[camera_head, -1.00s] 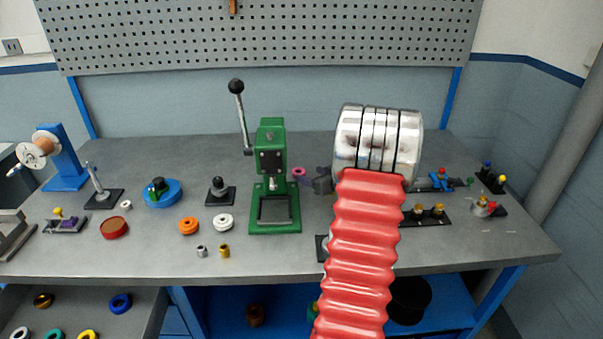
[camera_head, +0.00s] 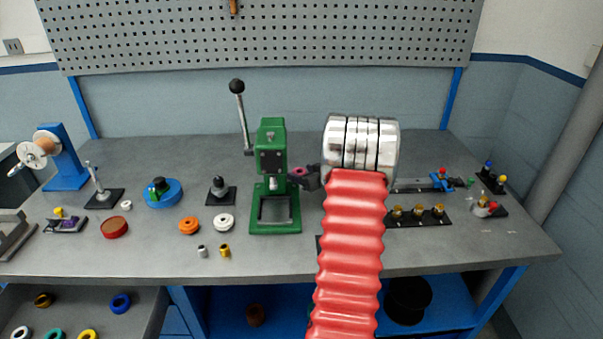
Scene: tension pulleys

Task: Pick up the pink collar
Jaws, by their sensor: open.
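The pink collar (camera_head: 297,171) is a small magenta ring on the grey bench, just right of the green press. My gripper (camera_head: 303,178) is dark and small in the view, reaching left from my silver wrist. Its fingertips are at the collar, overlapping it in the picture, and are open. I cannot tell whether the fingers touch the collar. Part of the collar is hidden by the fingers.
The green press (camera_head: 272,160) with its black-knobbed lever stands close left of the gripper. A black plate with brass pieces (camera_head: 419,212) lies right of my red arm. White (camera_head: 223,221) and orange (camera_head: 189,226) rings lie left. The bench's front middle is mostly clear.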

